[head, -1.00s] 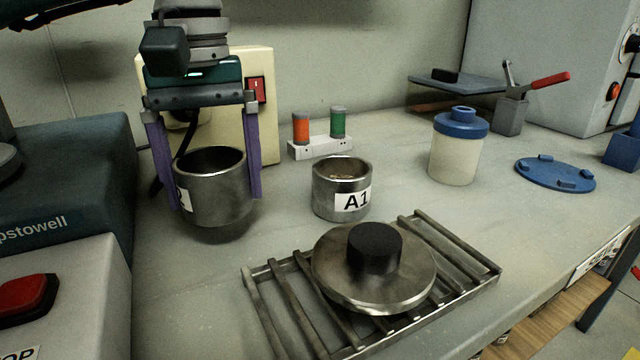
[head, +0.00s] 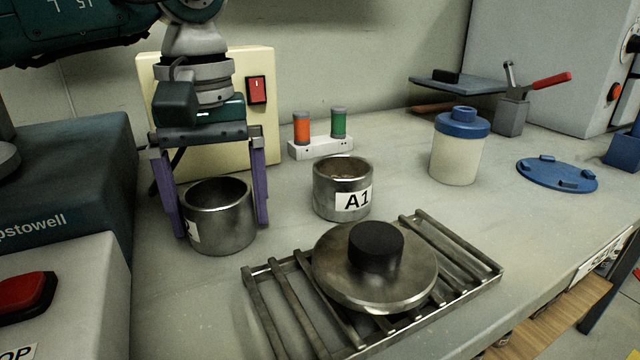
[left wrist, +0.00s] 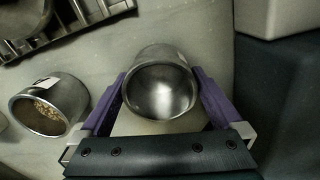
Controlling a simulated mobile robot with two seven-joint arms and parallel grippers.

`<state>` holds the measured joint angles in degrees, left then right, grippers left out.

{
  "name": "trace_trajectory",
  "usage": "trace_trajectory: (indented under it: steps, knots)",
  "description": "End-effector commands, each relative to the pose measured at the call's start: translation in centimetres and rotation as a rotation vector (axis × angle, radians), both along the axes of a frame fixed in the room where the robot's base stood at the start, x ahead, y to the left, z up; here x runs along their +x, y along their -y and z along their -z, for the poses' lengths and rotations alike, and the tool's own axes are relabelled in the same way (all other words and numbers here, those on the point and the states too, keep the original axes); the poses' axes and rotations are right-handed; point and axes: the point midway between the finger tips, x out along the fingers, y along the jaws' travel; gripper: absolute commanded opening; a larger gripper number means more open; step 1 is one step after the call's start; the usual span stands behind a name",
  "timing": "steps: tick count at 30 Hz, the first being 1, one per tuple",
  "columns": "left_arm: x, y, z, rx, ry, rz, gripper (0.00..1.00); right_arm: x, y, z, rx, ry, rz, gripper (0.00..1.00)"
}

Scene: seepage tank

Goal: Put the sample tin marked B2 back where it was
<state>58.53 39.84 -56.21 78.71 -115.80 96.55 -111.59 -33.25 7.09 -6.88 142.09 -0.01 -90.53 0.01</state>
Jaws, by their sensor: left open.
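A steel sample tin (head: 222,228) stands upright on the bench at the left. Its label is mostly turned away, so I cannot read it fully. It looks empty in the left wrist view (left wrist: 162,88). My left gripper (head: 218,228) has its purple fingers on either side of this tin, open. It also shows in the left wrist view (left wrist: 160,95). The tin marked A1 (head: 328,196), with grainy contents, stands to the right of it and also shows in the left wrist view (left wrist: 62,92). My right gripper is not in view.
A metal rack (head: 262,300) bears a round lid (head: 330,275) with a black knob, in front of the tins. A cream box (head: 262,135) with a red switch stands behind my gripper. A blue-lidded jar (head: 455,158) and a blue disc (head: 556,176) are at right.

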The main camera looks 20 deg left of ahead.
Motion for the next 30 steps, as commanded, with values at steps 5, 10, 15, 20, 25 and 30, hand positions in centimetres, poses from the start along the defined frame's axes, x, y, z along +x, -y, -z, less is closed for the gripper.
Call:
trace_trajectory:
  steps: [5,10,15,20,25,30]
  knots:
    - [0.2,0.0,-3.3,0.001,0.007,0.002,1.0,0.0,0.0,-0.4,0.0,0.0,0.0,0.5]
    - [0.1,0.0,-7.3,0.001,0.007,0.0,1.0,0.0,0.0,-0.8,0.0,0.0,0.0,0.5]
    - [0.1,0.0,-10.4,-0.001,0.004,0.001,1.0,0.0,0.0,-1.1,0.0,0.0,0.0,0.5]
    - [0.1,0.0,-11.8,0.0,0.003,0.0,1.0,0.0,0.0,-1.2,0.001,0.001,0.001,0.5]
    - [0.0,0.0,-12.0,0.0,0.0,0.0,1.0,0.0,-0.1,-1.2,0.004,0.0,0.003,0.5]
    - [0.0,0.0,-12.0,-0.001,0.001,0.0,1.0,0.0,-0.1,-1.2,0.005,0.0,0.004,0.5]
